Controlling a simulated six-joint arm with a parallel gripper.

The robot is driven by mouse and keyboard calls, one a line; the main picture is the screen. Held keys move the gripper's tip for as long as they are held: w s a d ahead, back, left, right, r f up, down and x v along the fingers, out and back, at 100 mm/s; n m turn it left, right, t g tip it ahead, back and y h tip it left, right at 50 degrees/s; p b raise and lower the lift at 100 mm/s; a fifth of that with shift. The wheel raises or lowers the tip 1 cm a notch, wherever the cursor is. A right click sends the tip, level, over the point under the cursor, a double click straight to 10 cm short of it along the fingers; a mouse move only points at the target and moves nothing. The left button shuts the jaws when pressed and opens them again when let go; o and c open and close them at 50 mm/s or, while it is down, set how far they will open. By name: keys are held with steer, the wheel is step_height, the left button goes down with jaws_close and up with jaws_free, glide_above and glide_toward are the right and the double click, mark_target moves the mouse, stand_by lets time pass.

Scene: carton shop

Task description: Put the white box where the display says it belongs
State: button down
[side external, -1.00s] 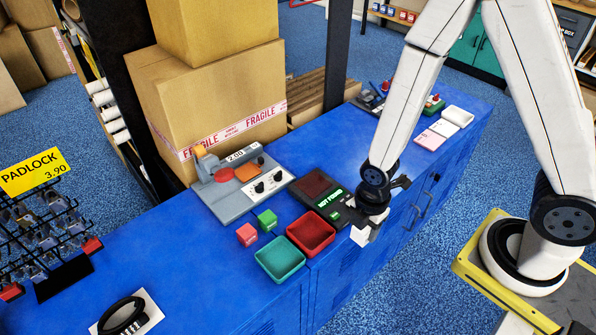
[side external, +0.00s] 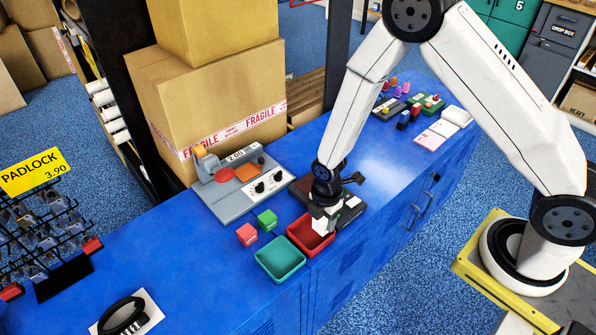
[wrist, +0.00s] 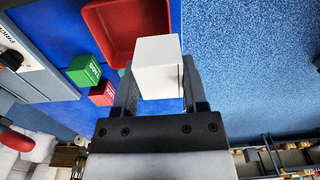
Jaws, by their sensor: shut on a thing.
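The white box (wrist: 158,66) is held between the two fingers of my gripper (side external: 322,222). It also shows in the side external view (side external: 320,227), in front of the red tray's (side external: 297,236) right part; its height above the tray is unclear. In the wrist view the red tray (wrist: 112,12) lies beyond the box, up and left. The teal-green tray (side external: 263,262) sits just left of the red one and is empty. The dark display device (side external: 352,203) is mostly covered by my gripper, so its screen text is hidden now.
A red cube (side external: 246,235) and a green cube (side external: 267,220) stand behind the trays. A grey panel with knobs (side external: 232,206) stands behind them. Tall cartons (side external: 200,90) rise at the back.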

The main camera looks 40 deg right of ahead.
mark_target(310, 238)
steer(key=shift+w+a+f, duration=0.15)
steer(key=shift+w+f, duration=0.65)
steer(key=shift+f, duration=0.15)
steer(key=shift+w+a+f, duration=0.1)
steer(key=shift+w+f, duration=0.65)
steer(key=shift+f, duration=0.15)
steer(key=shift+w+f, duration=0.25)
steer(key=shift+f, duration=1.6)
steer(key=shift+f, duration=0.1)
steer(key=shift+c, duration=0.7)
jaws_free()
